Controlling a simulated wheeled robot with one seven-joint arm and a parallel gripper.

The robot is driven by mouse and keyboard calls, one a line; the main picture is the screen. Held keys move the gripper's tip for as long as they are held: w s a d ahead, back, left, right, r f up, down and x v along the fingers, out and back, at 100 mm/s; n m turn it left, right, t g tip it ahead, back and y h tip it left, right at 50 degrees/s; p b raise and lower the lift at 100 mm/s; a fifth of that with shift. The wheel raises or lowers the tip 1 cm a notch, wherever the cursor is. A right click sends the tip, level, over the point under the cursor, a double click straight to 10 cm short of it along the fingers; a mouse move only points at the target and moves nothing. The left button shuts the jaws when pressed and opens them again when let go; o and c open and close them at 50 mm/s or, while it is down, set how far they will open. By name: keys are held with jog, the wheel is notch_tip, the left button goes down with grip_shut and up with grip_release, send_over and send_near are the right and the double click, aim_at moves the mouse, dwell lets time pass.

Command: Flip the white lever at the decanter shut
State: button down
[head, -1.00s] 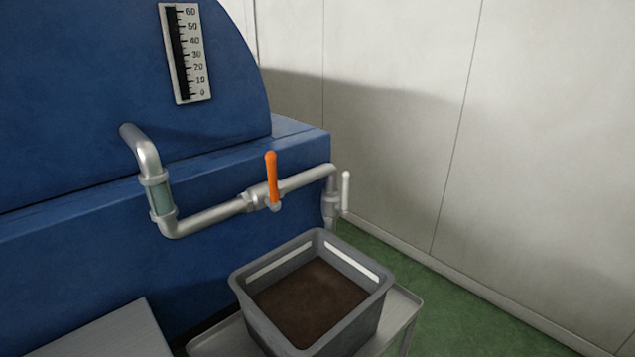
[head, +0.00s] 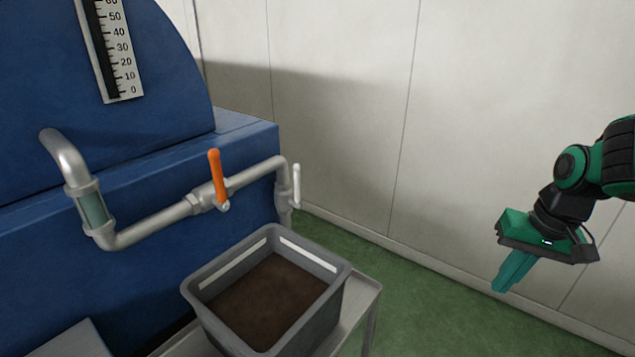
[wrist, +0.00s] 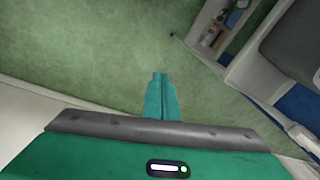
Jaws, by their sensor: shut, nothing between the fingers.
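The white lever (head: 296,184) stands upright at the right end of the metal pipe (head: 150,228) on the blue decanter (head: 130,180), beside the downturned outlet. An orange lever (head: 216,177) also stands nearly upright on the same pipe, to the left of the white one. My gripper (head: 503,287) is at the right of the head view, far from both levers, pointing down with its teal fingers together and empty. In the wrist view its fingers (wrist: 160,78) are shut over green floor. I cannot make out the white lever in the wrist view.
A grey crate (head: 338,285) of dark brown material stands on a metal stand (head: 362,300) below the outlet. A pale wall (head: 340,110) runs behind. Green floor (head: 420,290) lies open between the crate and my gripper. A numbered scale (head: 122,60) is on the decanter.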

aim_at(297, 187)
jog(key=w+a+f+n+t+y, duration=0.25)
jog(key=w+a+y, duration=0.55)
jog(key=w+a, duration=1.05)
jog(key=w+a+r+m+t+y, duration=0.3)
jog(key=w+a+r+y, duration=0.2)
jog(key=w+r+y, duration=0.2)
jog(key=shift+w+r, duration=0.15)
jog(key=shift+w, duration=0.9)
jog(key=shift+a, duration=0.1)
jog(key=s+a+x, duration=0.1)
jog(key=s+x, duration=0.2)
jog(key=x, duration=0.9)
jog(key=shift+w+a+r, duration=0.15)
jog(key=shift+w+a, duration=0.05)
jog(key=shift+a, duration=0.25)
